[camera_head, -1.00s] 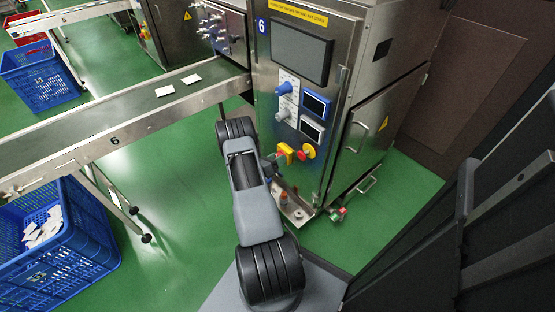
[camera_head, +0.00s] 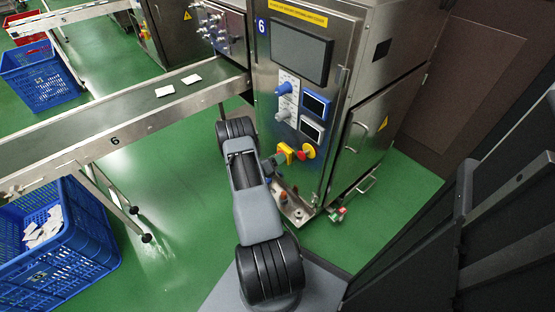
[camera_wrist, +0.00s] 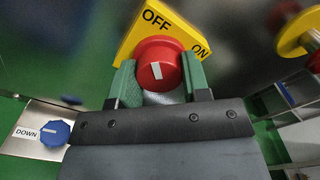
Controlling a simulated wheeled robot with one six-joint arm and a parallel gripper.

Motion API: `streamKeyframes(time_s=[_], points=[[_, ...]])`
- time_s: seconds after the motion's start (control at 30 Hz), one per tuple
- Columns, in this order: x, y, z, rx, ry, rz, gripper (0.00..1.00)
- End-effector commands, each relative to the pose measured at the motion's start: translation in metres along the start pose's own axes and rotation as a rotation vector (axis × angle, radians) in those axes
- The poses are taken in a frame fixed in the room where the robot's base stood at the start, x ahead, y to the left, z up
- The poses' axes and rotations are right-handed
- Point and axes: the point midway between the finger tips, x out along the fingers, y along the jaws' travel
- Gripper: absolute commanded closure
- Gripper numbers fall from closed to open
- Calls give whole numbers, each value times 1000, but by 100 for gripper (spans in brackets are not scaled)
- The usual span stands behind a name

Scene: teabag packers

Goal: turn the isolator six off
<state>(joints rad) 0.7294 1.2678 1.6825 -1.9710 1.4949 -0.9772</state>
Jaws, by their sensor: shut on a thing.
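The isolator is a yellow plate (camera_wrist: 130,42) with a red round knob (camera_wrist: 163,53), and it also shows on the number 6 machine in the head view (camera_head: 281,158). The plate reads OFF above the knob and ON at its upper right. The white mark on the knob runs nearly up and down in the wrist view, roughly in line with OFF. My gripper (camera_wrist: 158,80) has a green finger on each side of the knob and is shut on it. In the head view my gripper (camera_head: 283,153) partly covers the isolator.
A red emergency button on yellow (camera_head: 307,152) sits just right of the isolator. A blue knob marked DOWN (camera_wrist: 55,133) is at the lower left. The conveyor (camera_head: 120,110) and a blue crate (camera_head: 90,235) stand left.

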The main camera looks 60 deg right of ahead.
Motion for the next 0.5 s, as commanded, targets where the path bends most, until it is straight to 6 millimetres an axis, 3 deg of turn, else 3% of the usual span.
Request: streamKeyframes(time_s=[0.13,0.17,0.4,0.5], points=[[0,1,2,1,-6,3,80],[0,1,3,1,-6,3,54],[1,0,1,1,-2,0,31],[1,0,0,1,-1,0,31]])
